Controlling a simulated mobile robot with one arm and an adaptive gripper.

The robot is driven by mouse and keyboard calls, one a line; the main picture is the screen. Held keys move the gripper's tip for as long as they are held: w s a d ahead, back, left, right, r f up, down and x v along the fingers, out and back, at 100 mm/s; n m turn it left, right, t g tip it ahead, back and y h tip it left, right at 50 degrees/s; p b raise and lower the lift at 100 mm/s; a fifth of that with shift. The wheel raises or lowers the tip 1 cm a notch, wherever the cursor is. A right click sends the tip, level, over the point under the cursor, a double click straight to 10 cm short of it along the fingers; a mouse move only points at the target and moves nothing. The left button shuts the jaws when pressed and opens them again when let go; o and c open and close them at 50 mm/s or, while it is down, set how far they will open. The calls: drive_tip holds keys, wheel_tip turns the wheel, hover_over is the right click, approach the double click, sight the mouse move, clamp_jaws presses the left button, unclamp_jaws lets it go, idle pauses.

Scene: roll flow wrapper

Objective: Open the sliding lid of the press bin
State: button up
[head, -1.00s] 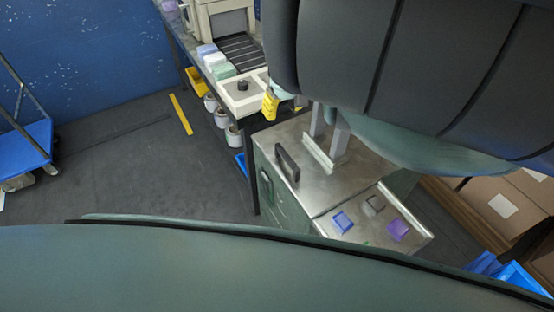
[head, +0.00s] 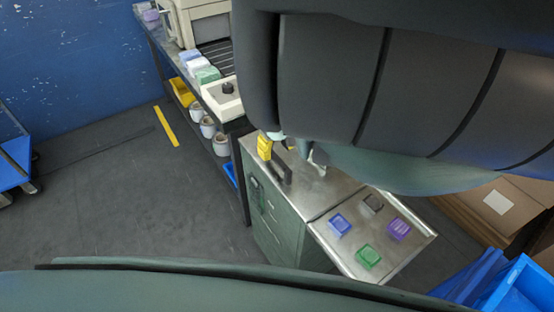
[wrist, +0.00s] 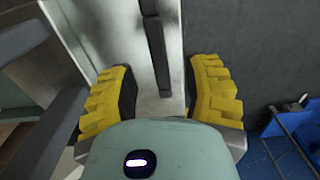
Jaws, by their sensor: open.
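The press bin is a green cabinet (head: 285,228) with a bare metal top. Its lid (head: 312,190) is a flat metal plate with a dark bar handle (head: 279,172) near its left edge. My gripper (head: 277,145) is at the handle's far end; my arm hides much of the lid behind it. In the wrist view, the open yellow fingers (wrist: 162,92) stand on both sides of the handle's near end (wrist: 158,55), with gaps on each side. I cannot tell how high the fingertips are relative to the bar. The lid appears closed.
A metal shelf (head: 350,262) beside the lid holds blue, grey, purple and green blocks. A dark bench (head: 172,62) with a machine and white cups below stands at the left. Cardboard boxes (head: 496,200) and blue bins (head: 515,290) lie right.

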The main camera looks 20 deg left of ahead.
sight(277, 158)
drive_tip(key=shift+f, duration=1.8)
clamp_jaws()
